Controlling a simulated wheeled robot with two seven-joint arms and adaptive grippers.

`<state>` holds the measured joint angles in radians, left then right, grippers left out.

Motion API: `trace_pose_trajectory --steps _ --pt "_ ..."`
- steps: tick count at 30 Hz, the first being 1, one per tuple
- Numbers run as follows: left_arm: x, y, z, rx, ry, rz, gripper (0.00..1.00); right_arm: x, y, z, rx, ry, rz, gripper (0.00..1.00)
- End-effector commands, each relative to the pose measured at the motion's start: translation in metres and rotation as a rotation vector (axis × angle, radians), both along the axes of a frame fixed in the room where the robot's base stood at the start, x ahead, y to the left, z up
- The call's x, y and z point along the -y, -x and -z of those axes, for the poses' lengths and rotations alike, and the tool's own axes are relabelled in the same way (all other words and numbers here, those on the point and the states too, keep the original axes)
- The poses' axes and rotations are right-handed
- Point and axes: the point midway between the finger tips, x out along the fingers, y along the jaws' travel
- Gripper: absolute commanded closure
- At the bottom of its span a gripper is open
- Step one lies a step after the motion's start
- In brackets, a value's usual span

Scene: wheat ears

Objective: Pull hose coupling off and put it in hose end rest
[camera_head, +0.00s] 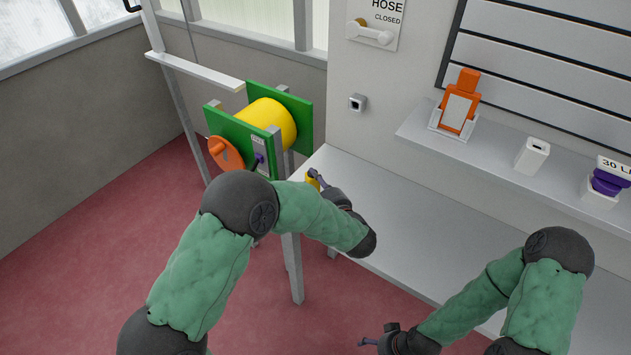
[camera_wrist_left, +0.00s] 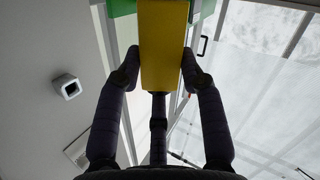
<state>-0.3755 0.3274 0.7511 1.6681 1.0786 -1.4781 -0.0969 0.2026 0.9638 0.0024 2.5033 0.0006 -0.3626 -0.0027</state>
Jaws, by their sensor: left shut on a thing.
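The hose coupling appears to be the yellow block (camera_wrist_left: 163,40) between the fingers of my left gripper (camera_wrist_left: 160,68) in the left wrist view. A finger presses on each side of it, so the gripper is shut on it. In the head view only a small yellow part (camera_head: 312,180) shows beside my left gripper (camera_head: 322,184), in front of the bench's left end. A pale wall fitting (camera_head: 357,103) with a dark square opening is empty; it also shows in the left wrist view (camera_wrist_left: 66,87). I cannot tell which thing is the hose end rest. My right gripper (camera_head: 376,339) is low at the bottom, its finger gap unclear.
A reel with a yellow drum (camera_head: 270,122), green sides and orange crank disc (camera_head: 226,153) stands left of the bench (camera_head: 430,215). A shelf (camera_head: 480,150) holds an orange item (camera_head: 461,100), a white box (camera_head: 532,155) and a purple item (camera_head: 608,182). A HOSE CLOSED sign (camera_head: 385,18) hangs above.

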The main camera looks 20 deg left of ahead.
Motion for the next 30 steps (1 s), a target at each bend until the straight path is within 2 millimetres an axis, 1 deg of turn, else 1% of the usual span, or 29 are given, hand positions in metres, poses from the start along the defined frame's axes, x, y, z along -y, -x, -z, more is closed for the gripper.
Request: trace_pose_trajectory --steps 6,7,8,9,10,20,23,26,30 --pt "0.0 0.0 0.006 0.001 0.0 -0.001 1.0 0.0 0.0 0.004 0.0 0.0 0.0 0.16" --pt "0.0 0.0 0.006 0.001 0.0 -0.001 0.58 0.0 0.0 0.004 0.0 0.0 0.0 0.16" --pt "0.0 0.0 0.006 0.001 0.0 -0.001 0.5 0.0 0.0 0.004 0.0 0.0 0.0 0.16" --pt "0.0 0.0 0.005 0.001 0.0 -0.001 0.39 0.0 0.0 0.004 0.0 0.0 0.0 0.16" --pt "0.0 0.0 0.005 0.001 0.0 -0.001 0.34 0.0 0.0 0.004 0.0 0.0 0.0 0.16" --pt "0.0 0.0 0.006 -0.001 0.001 0.0 0.34 0.0 0.0 0.004 0.0 0.0 0.0 0.16" --pt "0.004 0.004 0.005 0.0 0.0 0.001 0.34 0.0 0.0 0.004 0.0 0.0 0.0 0.16" --pt "0.013 0.013 0.003 0.0 0.001 0.004 0.34 0.0 0.0 0.004 0.0 0.0 0.0 0.16" --pt "0.03 0.032 -0.001 0.0 0.001 0.006 0.34 0.0 0.0 0.004 0.0 0.0 0.0 0.16"
